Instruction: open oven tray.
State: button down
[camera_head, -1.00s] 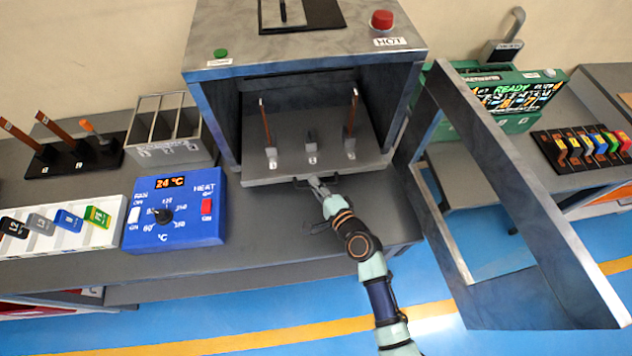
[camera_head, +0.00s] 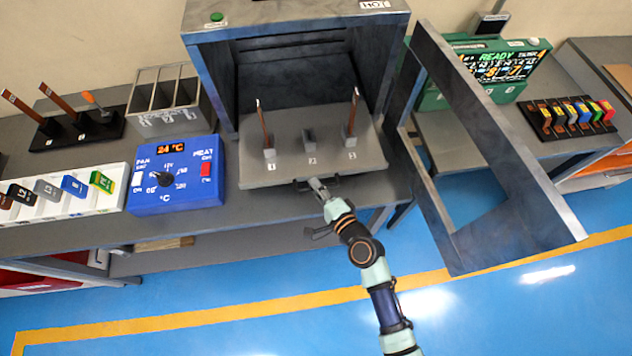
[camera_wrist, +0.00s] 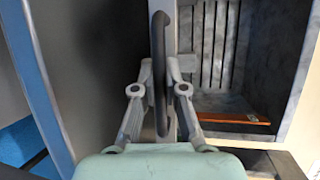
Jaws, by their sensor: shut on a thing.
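The grey oven tray (camera_head: 335,169) is slid partly out of the oven (camera_head: 290,70), its front edge past the opening. Two copper bars stand upright in its holders 1 (camera_head: 264,125) and 3 (camera_head: 351,118); holder 2 (camera_head: 310,138) in the middle is empty. My gripper (camera_head: 315,184) is at the tray's front edge, shut on the dark tray handle (camera_head: 333,183). In the wrist view the handle (camera_wrist: 161,75) runs between my two fingers, and a copper bar (camera_wrist: 225,116) shows at the right. The oven door (camera_head: 478,150) hangs wide open on the right.
A blue control box (camera_head: 177,190) reading 24 °C stands left of the oven. A divided metal bin (camera_head: 168,105) and a white rack of coloured blocks (camera_head: 65,190) stand farther left. The open door frame reaches forward, right of my arm. Blue floor in front is clear.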

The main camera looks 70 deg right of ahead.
dwell(0.4)
jog(key=c, duration=1.5)
grip_release()
jog(key=v, duration=1.2)
